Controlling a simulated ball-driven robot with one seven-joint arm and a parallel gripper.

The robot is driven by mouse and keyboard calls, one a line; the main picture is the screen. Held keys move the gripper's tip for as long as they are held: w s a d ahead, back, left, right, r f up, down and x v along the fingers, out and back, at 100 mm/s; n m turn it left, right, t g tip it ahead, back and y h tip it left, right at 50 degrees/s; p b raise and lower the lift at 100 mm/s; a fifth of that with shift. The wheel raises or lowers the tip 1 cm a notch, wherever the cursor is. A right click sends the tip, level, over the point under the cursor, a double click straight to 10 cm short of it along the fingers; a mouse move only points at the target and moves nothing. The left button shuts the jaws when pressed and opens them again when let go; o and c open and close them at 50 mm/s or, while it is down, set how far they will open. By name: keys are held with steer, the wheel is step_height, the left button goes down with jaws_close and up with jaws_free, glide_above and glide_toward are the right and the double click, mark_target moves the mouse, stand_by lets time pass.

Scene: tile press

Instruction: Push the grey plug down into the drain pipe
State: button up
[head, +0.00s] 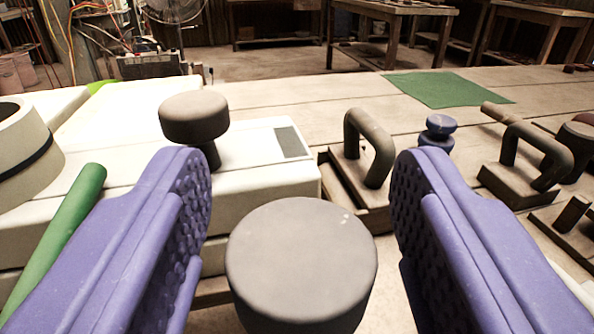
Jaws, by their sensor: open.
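My gripper (300,168) is open, with its two purple padded fingers wide apart and nothing clamped between them. A round, flat-topped grey piece, apparently the grey plug (301,258), stands upright low in the middle of the view. It lies between the fingers in the picture, with a gap showing on its left and right. Its lower end is cut off by the frame's bottom edge. I cannot make out the drain pipe, so how deep the plug sits cannot be told.
A white box (265,150) with a dark mushroom knob (194,116) stands behind the left finger. A green bar (62,235) and a cream ring (22,150) are at left. Handled blocks (370,140) (530,150) and a blue knob (440,125) are at right. A green mat (445,88) lies behind.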

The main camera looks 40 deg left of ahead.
jaws_close()
steer(key=shift+f+b, duration=0.95)
steer(key=shift+f, duration=0.45)
steer(key=shift+s+r, duration=0.1)
jaws_free()
steer(key=shift+d, duration=0.15)
steer(key=p+v, duration=0.2)
steer(key=v, duration=0.5)
steer(key=shift+s+d, duration=0.15)
steer(key=shift+s, duration=0.1)
